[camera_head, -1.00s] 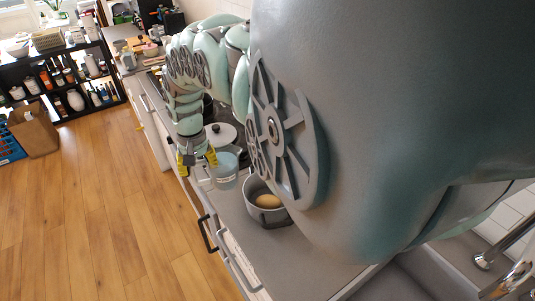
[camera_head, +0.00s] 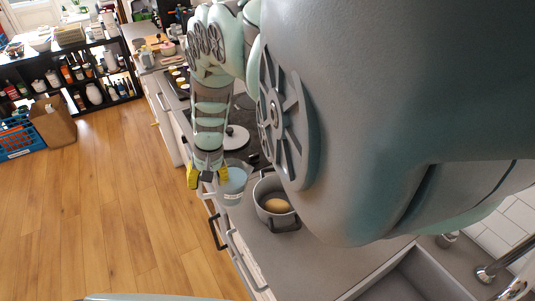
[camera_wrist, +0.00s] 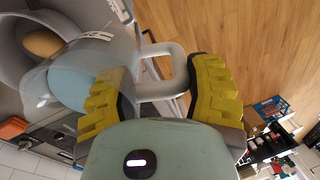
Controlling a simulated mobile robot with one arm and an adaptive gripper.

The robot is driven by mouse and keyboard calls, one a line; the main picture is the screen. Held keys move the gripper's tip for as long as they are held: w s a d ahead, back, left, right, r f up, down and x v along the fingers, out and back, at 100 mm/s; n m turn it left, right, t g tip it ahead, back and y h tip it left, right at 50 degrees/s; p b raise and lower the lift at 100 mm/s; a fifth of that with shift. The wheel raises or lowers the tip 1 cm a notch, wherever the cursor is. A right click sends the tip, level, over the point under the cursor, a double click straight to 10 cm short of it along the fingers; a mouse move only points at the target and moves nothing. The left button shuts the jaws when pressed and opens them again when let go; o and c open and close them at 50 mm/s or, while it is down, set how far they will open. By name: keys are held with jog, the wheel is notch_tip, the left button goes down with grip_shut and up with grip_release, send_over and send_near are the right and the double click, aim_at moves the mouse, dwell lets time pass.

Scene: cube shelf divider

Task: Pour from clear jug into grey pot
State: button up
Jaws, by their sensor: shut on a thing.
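The clear jug (camera_head: 234,186) has a whitish handle and a label. It hangs in my gripper (camera_head: 207,178) at the counter's front edge, just left of the grey pot. In the wrist view my gripper (camera_wrist: 155,98) has its yellow fingers on either side of the jug's handle (camera_wrist: 163,62), and the jug's body (camera_wrist: 84,72) is beyond them. The grey pot (camera_head: 284,224) stands on the counter with a brown, potato-like thing (camera_head: 276,205) inside. The pot (camera_wrist: 15,62) also shows at the upper left of the wrist view, close beside the jug.
A white lid (camera_head: 236,139) lies on the counter behind the jug. The sink (camera_head: 405,280) is to the right of the pot. Drawer handles (camera_head: 217,232) stick out along the counter front.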

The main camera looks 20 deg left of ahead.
jog(key=shift+w+d+r+g+y+p, duration=0.4)
jog(key=shift+w+d+r+y+p, duration=0.1)
jog(key=shift+w+d+r+p, duration=0.2)
jog(key=shift+d+r+p, duration=0.15)
jog(key=shift+r+p, duration=0.1)
jog(key=shift+p, duration=0.5)
jog(key=shift+w+d+g+y+p, duration=1.05)
jog(key=shift+y+p, duration=0.25)
jog(key=shift+p, duration=0.3)
jog(key=shift+d, duration=0.1)
jog(key=shift+d+f+g+y, duration=0.15)
jog(key=shift+g+y, duration=0.1)
jog(key=shift+y, duration=0.15)
jog(key=shift+w+d+f+y+b, duration=0.15)
jog(key=shift+y+b, duration=0.25)
jog(key=shift+b, duration=0.45)
jog(key=shift+w+d+r+g+y+b, duration=0.1)
jog(key=shift+w+d+g+y+b, duration=0.45)
jog(key=shift+b, duration=1)
jog(key=shift+w+d+r+g+y+b, duration=0.1)
jog(key=shift+d+g+y+b, duration=0.15)
jog(key=shift+g+y+b, duration=0.85)
dwell(1.0)
